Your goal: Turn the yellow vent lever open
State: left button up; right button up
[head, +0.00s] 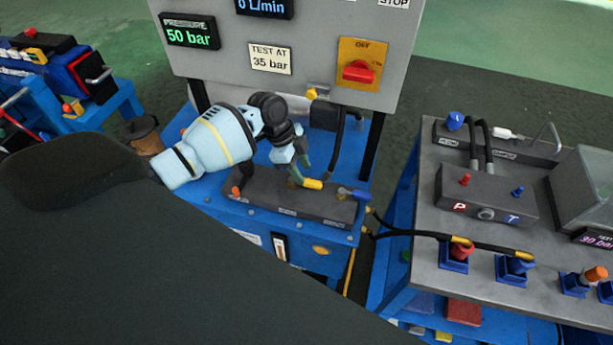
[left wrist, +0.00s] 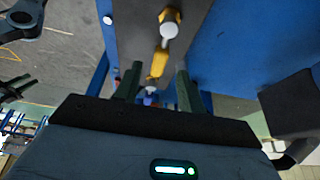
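The yellow vent lever (head: 313,184) is on the dark valve block (head: 270,197) on the blue stand. In the left wrist view the yellow lever (left wrist: 159,62) runs down from a brass fitting, roughly midway between the two finger lines. My left gripper (head: 298,176) points down at the block, with its fingertips at the lever's left end. Its fingers stand apart in the left wrist view (left wrist: 157,80), with a gap between them. I cannot tell whether either finger touches the lever.
A blue-handled lever (head: 353,193) and an orange one (head: 237,192) are on the same block. The grey panel (head: 300,50) with a red knob (head: 359,72) rises behind. A black hose hangs behind the gripper. A second bench (head: 480,235) stands right.

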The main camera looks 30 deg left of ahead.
aim_at(308, 180)
pick_arm(q)
jog(key=shift+x, duration=1.9)
jog(key=shift+c, duration=0.4)
grip_shut()
